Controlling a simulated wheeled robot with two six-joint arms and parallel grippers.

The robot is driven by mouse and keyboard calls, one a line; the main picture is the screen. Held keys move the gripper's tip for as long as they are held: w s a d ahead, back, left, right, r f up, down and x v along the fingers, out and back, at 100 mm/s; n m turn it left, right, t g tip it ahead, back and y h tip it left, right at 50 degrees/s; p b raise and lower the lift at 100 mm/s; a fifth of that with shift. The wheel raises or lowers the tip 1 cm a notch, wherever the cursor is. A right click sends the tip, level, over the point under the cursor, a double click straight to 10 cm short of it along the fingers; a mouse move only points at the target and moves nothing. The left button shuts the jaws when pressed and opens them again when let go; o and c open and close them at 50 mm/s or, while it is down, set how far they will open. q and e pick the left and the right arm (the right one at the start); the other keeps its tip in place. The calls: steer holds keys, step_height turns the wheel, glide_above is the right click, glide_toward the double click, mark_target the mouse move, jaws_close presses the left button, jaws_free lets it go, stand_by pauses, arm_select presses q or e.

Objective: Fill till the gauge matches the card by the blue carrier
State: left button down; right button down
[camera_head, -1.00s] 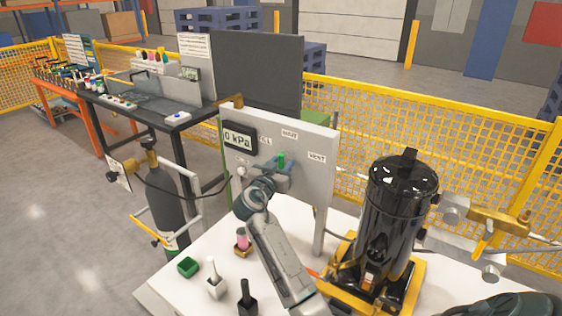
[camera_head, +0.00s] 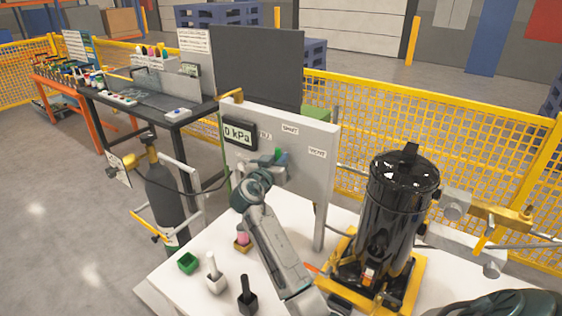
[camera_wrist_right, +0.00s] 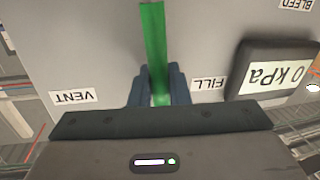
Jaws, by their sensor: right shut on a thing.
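A grey-white panel (camera_head: 312,190) stands upright on the table, with a gauge (camera_head: 238,133) reading 0 kPa. The gauge also shows upside down in the right wrist view (camera_wrist_right: 273,76). My right gripper (camera_head: 270,164) is at the panel, shut on a green valve handle (camera_wrist_right: 153,40). In the right wrist view the handle runs up from between the fingers, with the VENT label (camera_wrist_right: 73,97) on the left and the FILL label (camera_wrist_right: 207,84) on the right. A blue carrier and its card cannot be made out. My left gripper is out of view.
A black cylinder (camera_head: 397,210) on a yellow base stands right of the panel. A dark gas bottle (camera_head: 163,195) with a hose is at left.

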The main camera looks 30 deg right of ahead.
steer(key=w+a+f+n+g+b, duration=0.1)
steer(key=w+a+f+n+b, duration=0.1)
steer(key=w+n, duration=0.3)
steer(key=shift+w+a+f+n+g+y, duration=0.25)
steer(key=shift+f+n+g+y, duration=0.25)
steer(key=shift+n, duration=0.9)
steer(key=shift+f, duration=0.15)
steer(key=c, duration=1.4)
jaws_free()
